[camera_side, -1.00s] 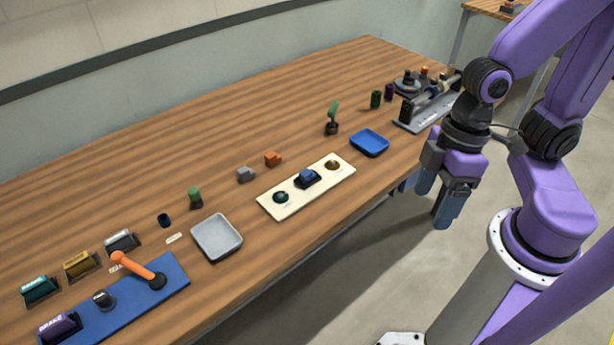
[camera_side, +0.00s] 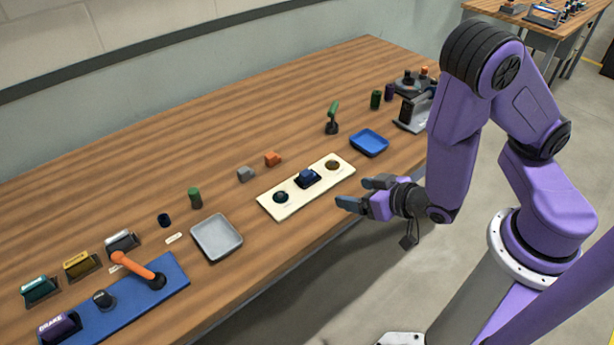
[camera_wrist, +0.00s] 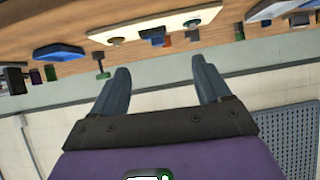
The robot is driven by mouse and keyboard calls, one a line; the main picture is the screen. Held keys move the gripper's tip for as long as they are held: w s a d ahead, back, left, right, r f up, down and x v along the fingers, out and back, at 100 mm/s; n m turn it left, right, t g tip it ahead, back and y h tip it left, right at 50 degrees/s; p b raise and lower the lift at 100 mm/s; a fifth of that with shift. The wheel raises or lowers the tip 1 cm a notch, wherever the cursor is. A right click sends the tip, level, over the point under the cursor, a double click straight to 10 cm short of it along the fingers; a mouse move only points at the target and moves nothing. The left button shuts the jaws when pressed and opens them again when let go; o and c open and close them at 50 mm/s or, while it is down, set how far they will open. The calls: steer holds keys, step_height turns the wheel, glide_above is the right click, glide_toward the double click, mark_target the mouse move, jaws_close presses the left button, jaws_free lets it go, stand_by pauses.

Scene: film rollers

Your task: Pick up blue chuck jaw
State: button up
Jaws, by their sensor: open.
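The blue chuck jaw (camera_side: 307,175) appears to be the small dark blue block in the middle of the cream board (camera_side: 281,208). In the wrist view a small blue block (camera_wrist: 152,34) shows at the board's edge, seen edge-on. My gripper (camera_side: 358,193) is open and empty, with its fingers pointing left. It is beyond the table's front edge, to the right of the jaw and apart from it. In the wrist view both fingers of my gripper (camera_wrist: 160,69) are spread with nothing between them.
An orange block (camera_side: 272,159) and a grey block (camera_side: 246,174) lie behind the board. A blue tray (camera_side: 369,143) is to its right, a grey tray (camera_side: 217,237) to its left. A green-topped upright piece (camera_side: 332,118) stands behind the blue tray. Bare table lies along the back.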

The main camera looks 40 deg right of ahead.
steer(key=d+t, duration=0.1)
glide_toward(310, 173)
steer(key=shift+x, duration=4.7)
steer(key=c, duration=1.3)
steer(key=shift+r, duration=0.1)
